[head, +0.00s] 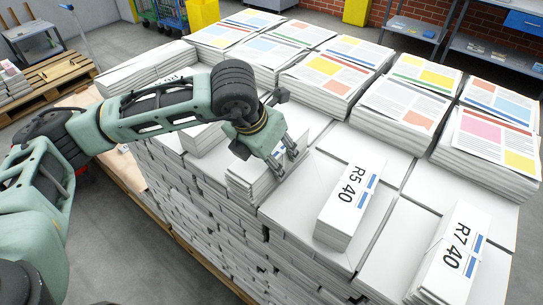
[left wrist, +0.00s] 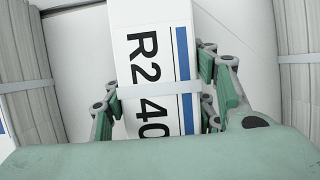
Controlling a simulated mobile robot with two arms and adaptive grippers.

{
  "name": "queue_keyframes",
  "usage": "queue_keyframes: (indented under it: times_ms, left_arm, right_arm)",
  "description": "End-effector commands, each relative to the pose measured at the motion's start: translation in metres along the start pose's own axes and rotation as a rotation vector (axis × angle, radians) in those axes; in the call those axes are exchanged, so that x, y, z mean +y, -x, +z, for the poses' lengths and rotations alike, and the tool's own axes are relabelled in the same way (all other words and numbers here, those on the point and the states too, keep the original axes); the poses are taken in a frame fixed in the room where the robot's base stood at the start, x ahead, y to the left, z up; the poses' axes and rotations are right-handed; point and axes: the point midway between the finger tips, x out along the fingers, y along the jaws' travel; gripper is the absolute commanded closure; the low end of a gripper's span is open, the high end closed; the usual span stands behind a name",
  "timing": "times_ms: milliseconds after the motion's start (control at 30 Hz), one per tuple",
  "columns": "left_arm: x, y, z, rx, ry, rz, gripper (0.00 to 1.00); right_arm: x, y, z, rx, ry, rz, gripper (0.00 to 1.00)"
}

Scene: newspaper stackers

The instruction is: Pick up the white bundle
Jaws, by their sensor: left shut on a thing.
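The white bundle (left wrist: 150,20), marked "R2 40" and bound with a pale strap, lies between the fingers of my left gripper (left wrist: 160,95) in the left wrist view. In the head view my left gripper (head: 283,158) points down over this bundle (head: 250,180) near the middle of the stack. The fingers are shut on its two sides, and the gripper hides part of its top. I cannot tell whether it is clear of the sheets below. My right gripper is not in view.
White bundles marked "R5 40" (head: 350,205) and "R7 40" (head: 452,255) lie to the right on the large paper stack (head: 215,230). Piles of colour-printed newspapers (head: 405,100) stand along the back. A shelf (head: 500,55) and a wooden pallet (head: 60,72) are beyond.

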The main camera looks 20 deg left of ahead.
Motion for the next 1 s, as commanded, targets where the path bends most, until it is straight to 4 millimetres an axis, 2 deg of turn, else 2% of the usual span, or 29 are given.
queue_keyframes:
  times_ms: [100,567,767,1000]
  left_arm:
    - [0.001,0.000,0.000,-0.001,0.000,0.001,1.00]
    - [0.001,0.004,0.004,-0.008,0.000,0.002,1.00]
    - [0.000,0.016,0.009,-0.011,0.000,0.001,1.00]
    - [-0.001,0.040,0.019,-0.012,-0.001,0.000,1.00]
  right_arm:
    - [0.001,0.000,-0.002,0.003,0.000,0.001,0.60]
    - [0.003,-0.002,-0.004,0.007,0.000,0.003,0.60]
    - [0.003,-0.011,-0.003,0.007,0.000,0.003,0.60]
    - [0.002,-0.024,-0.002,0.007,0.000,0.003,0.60]
